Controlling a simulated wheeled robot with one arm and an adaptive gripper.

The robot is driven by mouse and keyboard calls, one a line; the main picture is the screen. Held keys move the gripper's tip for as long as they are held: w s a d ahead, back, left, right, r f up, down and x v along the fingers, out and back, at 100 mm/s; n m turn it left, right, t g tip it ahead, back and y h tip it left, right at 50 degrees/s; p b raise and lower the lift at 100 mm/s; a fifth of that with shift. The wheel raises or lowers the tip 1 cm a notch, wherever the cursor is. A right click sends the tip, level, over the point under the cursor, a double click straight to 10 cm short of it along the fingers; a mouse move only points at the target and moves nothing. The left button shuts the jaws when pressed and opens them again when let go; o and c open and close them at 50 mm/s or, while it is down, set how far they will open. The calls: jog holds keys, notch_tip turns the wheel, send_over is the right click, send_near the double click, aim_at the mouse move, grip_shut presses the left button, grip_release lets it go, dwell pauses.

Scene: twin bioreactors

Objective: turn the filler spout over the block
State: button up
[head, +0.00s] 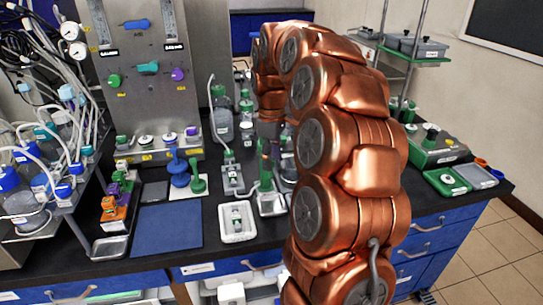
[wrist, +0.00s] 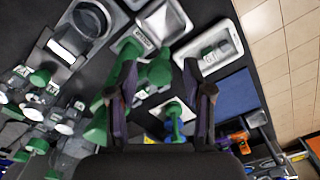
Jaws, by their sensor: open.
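A green upright post (head: 266,176), which looks like the filler spout, stands at a grey tray (head: 271,207) near the middle of the bench. In the wrist view a green part (wrist: 157,70) lies between my finger tips, beside a grey labelled block (wrist: 137,42). My gripper (wrist: 158,75) is open, with one finger on each side of that green part; I cannot tell whether either touches it. In the head view my gripper points down just above the post, and my arm hides the area to its right. Which way the spout faces is unclear.
A white tray (head: 237,237) with a green-capped vial lies left of the post. A tall valve panel (head: 140,90) stands behind. Bottles and tubing crowd the far left.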

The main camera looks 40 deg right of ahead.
grip_shut()
dwell(0.5)
